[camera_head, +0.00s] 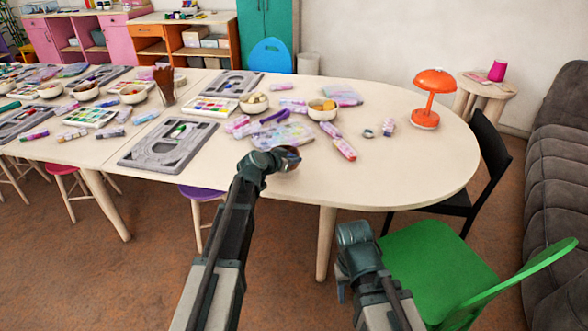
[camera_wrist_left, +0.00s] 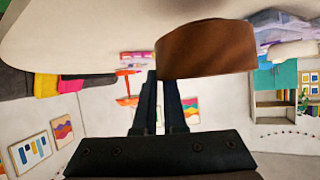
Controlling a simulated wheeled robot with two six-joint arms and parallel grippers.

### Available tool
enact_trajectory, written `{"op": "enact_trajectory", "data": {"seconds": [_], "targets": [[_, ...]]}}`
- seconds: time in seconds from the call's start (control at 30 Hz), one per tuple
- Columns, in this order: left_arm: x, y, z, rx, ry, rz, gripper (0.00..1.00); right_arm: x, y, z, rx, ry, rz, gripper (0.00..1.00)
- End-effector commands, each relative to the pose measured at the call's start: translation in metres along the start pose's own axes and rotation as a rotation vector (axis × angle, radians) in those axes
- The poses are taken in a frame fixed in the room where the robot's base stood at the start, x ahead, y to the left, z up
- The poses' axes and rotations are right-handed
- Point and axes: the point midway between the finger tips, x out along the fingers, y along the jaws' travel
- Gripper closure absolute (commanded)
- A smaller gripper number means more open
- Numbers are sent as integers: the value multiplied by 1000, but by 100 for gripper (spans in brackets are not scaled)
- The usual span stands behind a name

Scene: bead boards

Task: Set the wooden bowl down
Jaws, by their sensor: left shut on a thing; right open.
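The wooden bowl (camera_wrist_left: 207,50) is brown and large in the left wrist view, at the tips of my left gripper (camera_wrist_left: 165,82). In the head view only a small brown part of the bowl (camera_head: 292,153) shows past my left gripper (camera_head: 280,160), which hides most of it. My left gripper is shut on the bowl at the front part of the pale table (camera_head: 400,185). I cannot tell whether the bowl touches the tabletop. My right gripper (camera_head: 342,289) is open and empty, low in front of the table, beside the green chair (camera_head: 430,260).
A grey bead board (camera_head: 135,158) lies left of my left gripper. Paint tubes (camera_head: 344,149), a purple patterned sheet (camera_head: 280,133) and two bowls of beads (camera_head: 322,113) (camera_head: 254,106) lie beyond it. An orange lamp (camera_head: 430,95) stands at the right. The front right tabletop is clear.

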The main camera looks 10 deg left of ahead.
Motion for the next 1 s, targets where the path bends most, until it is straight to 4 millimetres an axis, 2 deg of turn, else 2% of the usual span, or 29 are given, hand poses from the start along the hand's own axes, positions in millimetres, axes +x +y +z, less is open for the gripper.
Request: {"op": "enact_trajectory", "data": {"seconds": [0.17,0.5,0.93,0.97,1.0], "targets": [[1,0,2,0,0,0,100,2,0,0,0,0,0,50],[16,2,33,0,0,0,100,37,-4,-2,0,0,0,50],[18,2,36,0,0,0,100,40,-4,-2,0,0,0,50],[17,2,34,0,0,0,88,38,-4,-2,0,0,0,50],[17,2,34,0,0,0,81,38,-4,-2,0,0,0,50]]}}
